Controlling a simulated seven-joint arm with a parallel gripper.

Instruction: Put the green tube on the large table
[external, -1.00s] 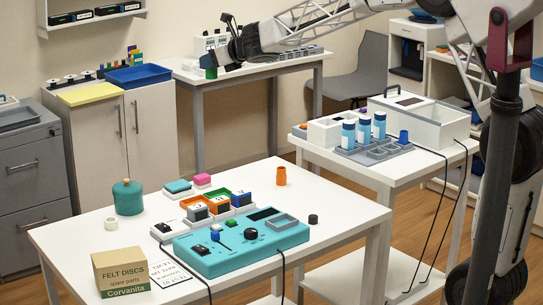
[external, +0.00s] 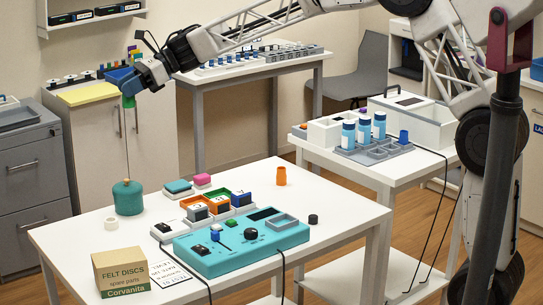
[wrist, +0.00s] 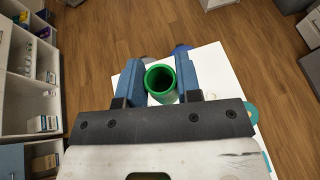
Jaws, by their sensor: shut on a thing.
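The green tube (external: 129,101) is held upright, high above the floor. My gripper (external: 127,86) is shut on it. In the wrist view, the green tube's open rim (wrist: 148,82) sits between the two blue fingers of my gripper (wrist: 160,76). The large white table (external: 95,236) stands in the foreground. In the wrist view, part of a white table top (wrist: 211,65) shows below the tube.
A teal lidded jar (external: 128,199) and a white ring (external: 111,224) stand near the table's left edge. A cardboard box (external: 121,272), a teal control box (external: 240,245), small coloured bins and an orange tube (external: 281,176) are also there. The back middle of the top has free room.

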